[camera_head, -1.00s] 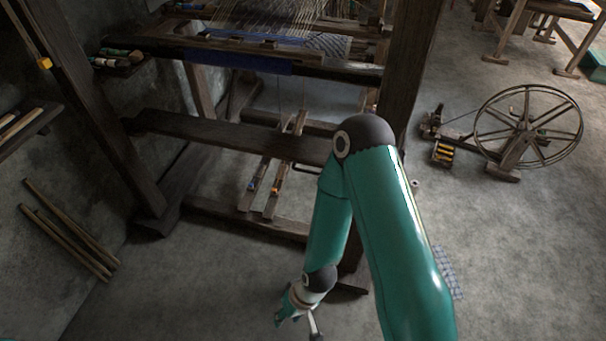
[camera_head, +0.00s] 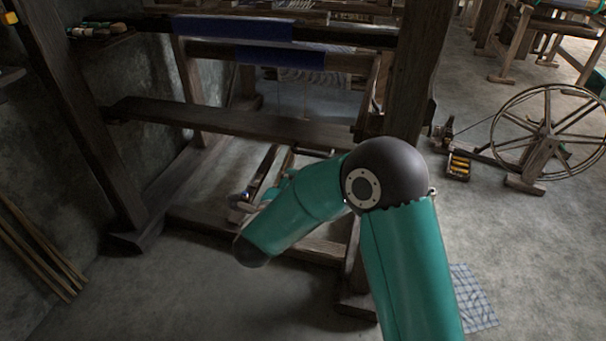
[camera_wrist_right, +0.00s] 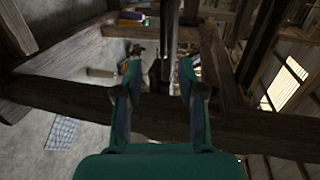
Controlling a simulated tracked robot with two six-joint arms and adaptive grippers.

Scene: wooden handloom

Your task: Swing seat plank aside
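The seat plank (camera_head: 220,122) is a long dark board across the front of the loom in the head view, with its right end by the right post. My right gripper (camera_head: 284,183) is low in front of the loom, below the plank in the picture and partly hidden by my forearm. In the right wrist view its two fingers (camera_wrist_right: 160,76) are apart with nothing clearly held between them. A dark beam (camera_wrist_right: 258,130), probably the plank, crosses behind the fingers; I cannot tell whether they touch it. My left gripper is not in view.
The right loom post (camera_head: 412,75) stands close beside my elbow. A spinning wheel (camera_head: 548,140) stands on the floor at right. Loose sticks (camera_head: 40,245) lean at the left wall. Treadles (camera_head: 262,172) lie under the plank.

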